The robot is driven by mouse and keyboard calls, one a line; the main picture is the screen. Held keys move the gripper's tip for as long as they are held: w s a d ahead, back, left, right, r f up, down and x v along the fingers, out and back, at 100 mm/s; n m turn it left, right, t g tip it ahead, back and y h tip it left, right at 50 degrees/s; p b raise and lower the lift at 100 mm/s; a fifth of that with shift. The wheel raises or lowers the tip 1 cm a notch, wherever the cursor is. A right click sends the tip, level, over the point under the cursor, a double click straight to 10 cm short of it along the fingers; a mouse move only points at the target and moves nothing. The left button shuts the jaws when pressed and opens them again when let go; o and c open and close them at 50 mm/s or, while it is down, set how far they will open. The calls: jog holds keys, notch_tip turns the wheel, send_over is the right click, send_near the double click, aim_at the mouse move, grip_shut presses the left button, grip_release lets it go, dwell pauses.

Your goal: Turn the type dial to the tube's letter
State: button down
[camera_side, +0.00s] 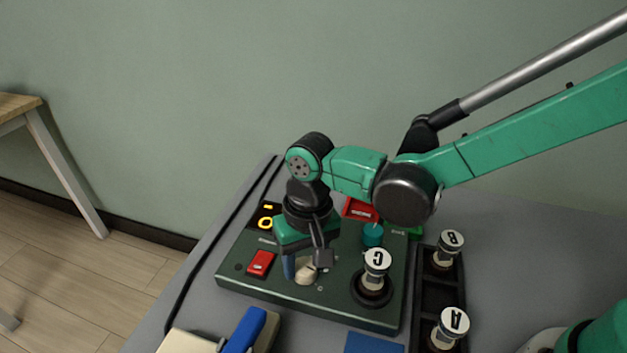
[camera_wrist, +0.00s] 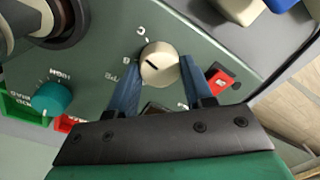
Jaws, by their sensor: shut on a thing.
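The type dial is a cream knob (camera_wrist: 159,64) with a dark pointer mark on the dark green panel (camera_wrist: 100,50). Its mark points left, roughly towards a letter that looks like B; a C is printed above it. Other print beside it is partly hidden by a finger. The knob also shows in the side view (camera_side: 306,274). My gripper (camera_wrist: 160,66) has its blue fingers shut on the knob, one on each side. A tube with a white cap lettered C (camera_side: 376,262) stands upright in the panel's round socket (camera_side: 371,291).
Tubes capped B (camera_side: 452,240) and A (camera_side: 454,321) stand in a dark rack (camera_side: 433,296) right of the panel. The panel has a red switch (camera_side: 260,263), a teal knob (camera_side: 372,235) and a small lit display (camera_side: 265,223). A cream-and-blue object (camera_side: 245,330) lies in front.

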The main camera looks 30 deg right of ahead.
aim_at(309, 263)
jog(key=shift+m, duration=1.5)
jog(key=shift+c, duration=1.7)
grip_release()
jog(key=shift+r, duration=0.1)
jog(key=shift+s+d+r, duration=0.1)
jog(key=shift+r, duration=1.3)
jog(key=shift+d+r, duration=0.1)
jog(key=shift+r, duration=1.25)
